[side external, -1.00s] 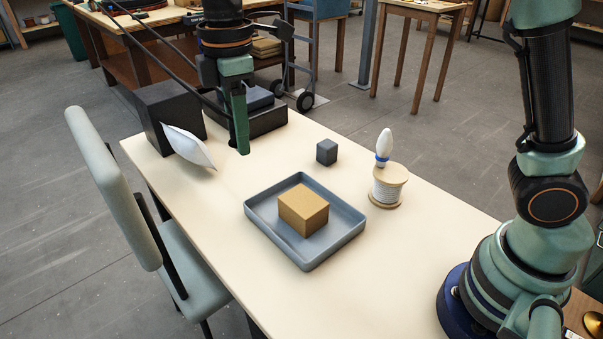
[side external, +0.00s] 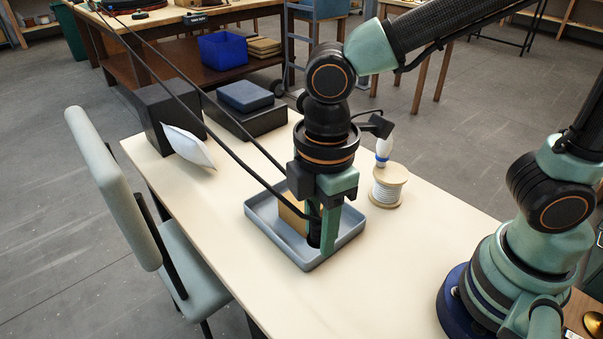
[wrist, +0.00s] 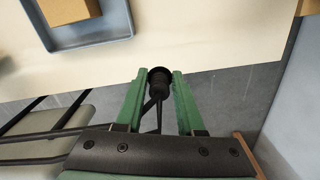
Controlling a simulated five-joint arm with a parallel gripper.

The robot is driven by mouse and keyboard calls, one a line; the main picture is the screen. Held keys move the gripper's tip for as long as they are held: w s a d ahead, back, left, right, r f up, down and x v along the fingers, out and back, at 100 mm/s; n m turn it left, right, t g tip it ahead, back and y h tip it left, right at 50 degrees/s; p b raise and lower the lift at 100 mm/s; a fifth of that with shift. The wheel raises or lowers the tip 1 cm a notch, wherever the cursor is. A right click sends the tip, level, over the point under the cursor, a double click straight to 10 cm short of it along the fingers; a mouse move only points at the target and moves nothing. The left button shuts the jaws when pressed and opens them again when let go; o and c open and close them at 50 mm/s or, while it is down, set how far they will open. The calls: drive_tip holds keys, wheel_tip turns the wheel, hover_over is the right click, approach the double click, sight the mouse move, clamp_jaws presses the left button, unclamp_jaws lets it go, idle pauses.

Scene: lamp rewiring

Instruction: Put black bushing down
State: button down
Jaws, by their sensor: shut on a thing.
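The black bushing (wrist: 158,78) is held between the green fingertips of my gripper (wrist: 158,88) in the wrist view. A thin black cord runs up to it. In the side external view the bushing (side external: 314,236) shows as a small dark cylinder between the fingers of my gripper (side external: 322,238). There my gripper points down and appears in front of the near end of the grey tray (side external: 262,232). Its height above the table (side external: 237,262) is hard to tell. In the wrist view the bushing appears against the table edge and floor, apart from the tray (wrist: 95,42).
A tan box (side external: 291,216) sits in the tray, partly hidden by my gripper. A wooden spool (side external: 388,187) with a white bulb (side external: 384,145) stands at the right. Black cords (side external: 215,148) stretch from the upper left to my gripper. A white pillow-like piece (side external: 188,147) leans on a black box.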

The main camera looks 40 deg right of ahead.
sight(315, 304)
wheel_tip(315, 304, down, 16)
drive_tip(key=shift+f, duration=0.1)
idle(0.5)
drive_tip(key=shift+f, duration=0.15)
drive_tip(key=c, duration=0.5)
unclamp_jaws()
wheel_tip(315, 304, up, 12)
drive_tip(key=shift+r, duration=0.1)
drive_tip(key=w+d+r+m+t, duration=0.2)
drive_tip(key=d+r+m, duration=0.2)
drive_tip(key=d+m, duration=0.1)
drive_tip(key=w+d+r+m+t, duration=0.1)
drive_tip(key=d+r+m, duration=0.3)
drive_tip(key=d, duration=0.4)
drive_tip(key=w+d+r+m+t, duration=0.2)
drive_tip(key=d+r+m, duration=0.2)
drive_tip(key=d+m, duration=0.2)
drive_tip(key=shift+w+d+r+t, duration=0.1)
drive_tip(key=shift+w+d+t, duration=0.2)
drive_tip(key=shift+d, duration=0.2)
